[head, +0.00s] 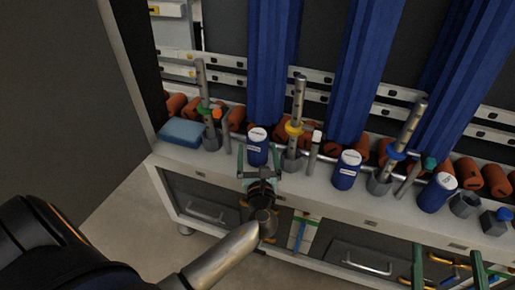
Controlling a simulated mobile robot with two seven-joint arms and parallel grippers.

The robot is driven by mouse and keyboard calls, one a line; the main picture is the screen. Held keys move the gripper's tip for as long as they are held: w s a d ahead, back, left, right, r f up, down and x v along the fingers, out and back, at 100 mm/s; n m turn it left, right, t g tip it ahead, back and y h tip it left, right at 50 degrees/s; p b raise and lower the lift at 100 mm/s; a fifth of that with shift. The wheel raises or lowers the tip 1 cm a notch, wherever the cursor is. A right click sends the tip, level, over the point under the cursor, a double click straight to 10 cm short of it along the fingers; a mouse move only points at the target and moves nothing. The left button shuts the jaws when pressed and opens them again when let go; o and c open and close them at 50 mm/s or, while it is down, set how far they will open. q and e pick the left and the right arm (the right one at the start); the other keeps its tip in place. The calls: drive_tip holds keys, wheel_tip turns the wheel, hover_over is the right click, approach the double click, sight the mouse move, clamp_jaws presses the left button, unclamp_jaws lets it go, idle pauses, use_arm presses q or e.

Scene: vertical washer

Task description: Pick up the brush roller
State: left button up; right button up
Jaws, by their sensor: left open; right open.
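No single object is clearly identifiable as the brush roller. Tall blue fluted columns (356,70) stand upright behind the bench, and several orange-red cylinders (467,173) lie along its back. Metal rods with coloured rings stand in grey cups: a green-ringed rod (201,82), a yellow-ringed rod (298,105) and a blue-ringed rod (411,125). My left gripper (260,160) is open at the bench's front edge, just in front of a blue jar with a white lid (257,148); contact cannot be told.
The light-grey bench (330,199) holds a blue sponge-like block (181,132), a second blue jar (346,171), a third (436,193) and an empty-looking grey cup (465,204). Drawers (368,262) are below. Open floor (150,235) lies at left, beside a dark panel (60,100).

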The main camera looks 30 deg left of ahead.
use_arm(q)
drive_tip(key=b+x, duration=0.2)
drive_tip(key=x, duration=0.3)
drive_tip(key=shift+f, duration=0.1)
use_arm(e)
drive_tip(key=s+a+r+n+t+y, duration=0.1)
drive_tip(key=s+r+n+t+y, duration=0.2)
drive_tip(key=r, duration=0.8)
drive_tip(key=shift+s+n+t+y, duration=0.3)
drive_tip(key=shift+s+n+y, duration=0.3)
drive_tip(key=shift+y, duration=0.6)
drive_tip(key=shift+w, duration=0.1)
use_arm(q)
drive_tip(key=shift+d, duration=0.1)
drive_tip(key=c, duration=1.3)
drive_tip(key=shift+c, duration=0.7)
use_arm(e)
drive_tip(key=shift+w, duration=0.1)
